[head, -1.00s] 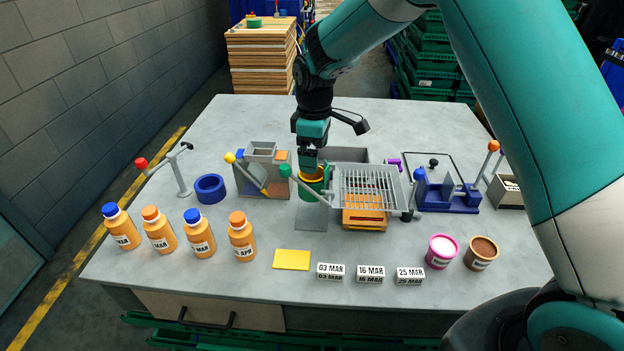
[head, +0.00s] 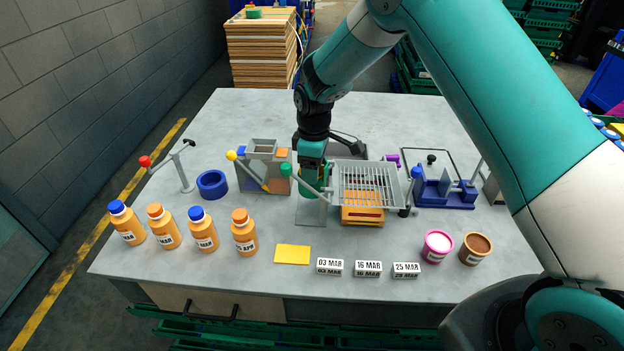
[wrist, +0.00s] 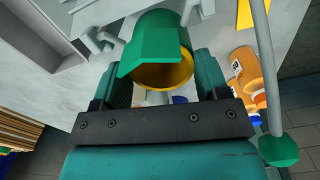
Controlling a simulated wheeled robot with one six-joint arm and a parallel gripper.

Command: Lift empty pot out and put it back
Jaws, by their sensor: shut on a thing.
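A green pot (head: 311,189) with a yellow inside stands upright at the grey stand left of the wire rack. In the wrist view the green pot (wrist: 155,38) shows its yellow hollow, which looks empty. My gripper (head: 312,178) reaches down onto it from above and covers its rim in the head view. In the wrist view my gripper's fingers (wrist: 160,80) lie on both sides of the pot, shut on it. I cannot tell whether the yellow inside is a separate piece, nor whether the pot's base touches the stand.
A lever with a green knob (head: 286,170) stands close left of my gripper. The wire rack (head: 367,185) is close on the right. A grey box (head: 262,150) with a yellow-knobbed lever is to the left. Several orange bottles (head: 205,230) stand front left. The table's back is clear.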

